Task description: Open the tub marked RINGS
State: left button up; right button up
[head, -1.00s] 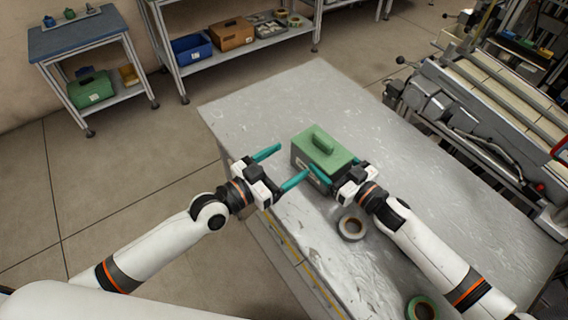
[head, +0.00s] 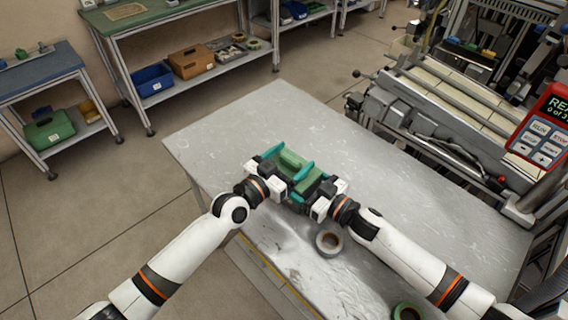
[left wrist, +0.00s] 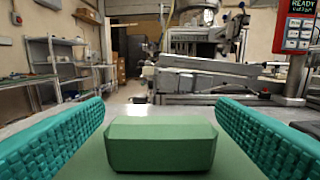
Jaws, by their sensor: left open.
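A tub with a green lid stands on the grey table (head: 225,135); its label cannot be read here. A raised green handle (head: 291,159) runs across the lid. My left gripper (head: 288,162) is open over the lid, its teal fingers on either side of the handle. In the left wrist view the handle (left wrist: 160,143) sits between the two teal pads, with a gap on each side. My right gripper (head: 320,195) is low at the tub's near right side. Its fingertips are mostly hidden, and I cannot tell how far they are apart.
A grey-brown tape reel (head: 329,242) lies on the table in front of the tub, and a green reel (head: 408,311) is nearer the front edge. A machine with a red panel (head: 545,130) stands beyond the right edge. The table's far part is clear.

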aim_at(290, 158)
pick_arm(q)
jog(key=c, duration=1.2)
jog(key=shift+o, duration=0.2)
jog(key=shift+r, duration=0.25)
jog(key=shift+r, duration=0.85)
jog(key=shift+r, duration=2.05)
pick_arm(e)
jog(key=o, duration=1.4)
